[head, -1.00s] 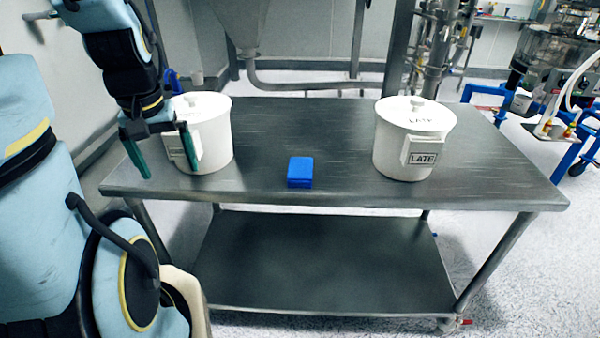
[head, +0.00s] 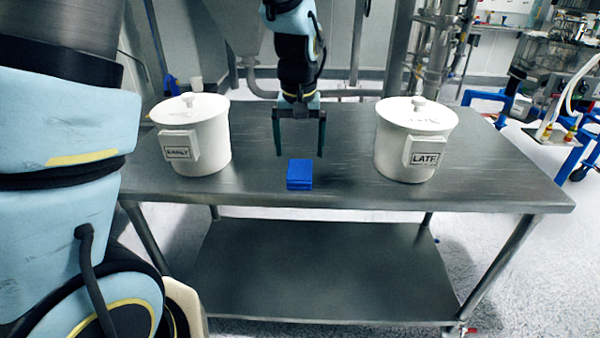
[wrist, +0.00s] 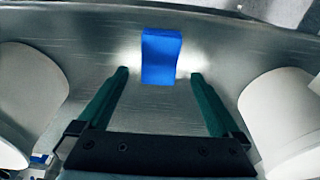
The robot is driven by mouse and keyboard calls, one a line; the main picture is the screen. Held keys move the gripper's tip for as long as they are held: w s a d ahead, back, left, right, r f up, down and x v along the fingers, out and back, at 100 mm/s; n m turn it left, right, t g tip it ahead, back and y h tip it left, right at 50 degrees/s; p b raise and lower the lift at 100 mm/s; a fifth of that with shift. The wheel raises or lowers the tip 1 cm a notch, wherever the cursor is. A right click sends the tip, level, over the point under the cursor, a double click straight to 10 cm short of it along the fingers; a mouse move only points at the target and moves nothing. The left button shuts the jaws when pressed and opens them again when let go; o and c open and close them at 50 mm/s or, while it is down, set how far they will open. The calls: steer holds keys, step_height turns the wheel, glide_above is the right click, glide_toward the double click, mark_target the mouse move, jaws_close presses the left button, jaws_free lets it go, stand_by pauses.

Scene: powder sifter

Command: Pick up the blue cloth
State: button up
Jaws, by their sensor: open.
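The blue cloth (head: 299,175) is a small folded block lying on the metal table between two white pots, near the front edge. In the wrist view the cloth (wrist: 161,57) lies beyond the fingertips, roughly centred between their lines. My gripper (head: 299,154) is open and empty, its fingers pointing down over the table, above and behind the cloth in the head view. In the wrist view my gripper (wrist: 159,73) shows two green fingers spread wider than the cloth, with nothing between them.
The metal table (head: 260,195) has a lower shelf. A lidded white pot labelled EARLY (head: 210,135) stands to the left of the cloth, and one labelled LATE (head: 395,140) to the right. Bare tabletop lies between the pots and the cloth.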

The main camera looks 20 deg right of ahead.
mark_target(300, 169)
steer(key=shift+w+d+f+p, duration=0.15)
steer(key=shift+f+p, duration=0.4)
steer(key=shift+f, duration=1.15)
steer(key=shift+w+d+f+p, duration=0.1)
steer(key=shift+w+f+p, duration=0.3)
steer(key=shift+f, duration=1.3)
steer(key=shift+s, duration=0.2)
steer(key=c, duration=1.4)
step_height(300, 169, up, 10)
steer(key=shift+r+b, duration=0.1)
steer(key=shift+b, duration=0.95)
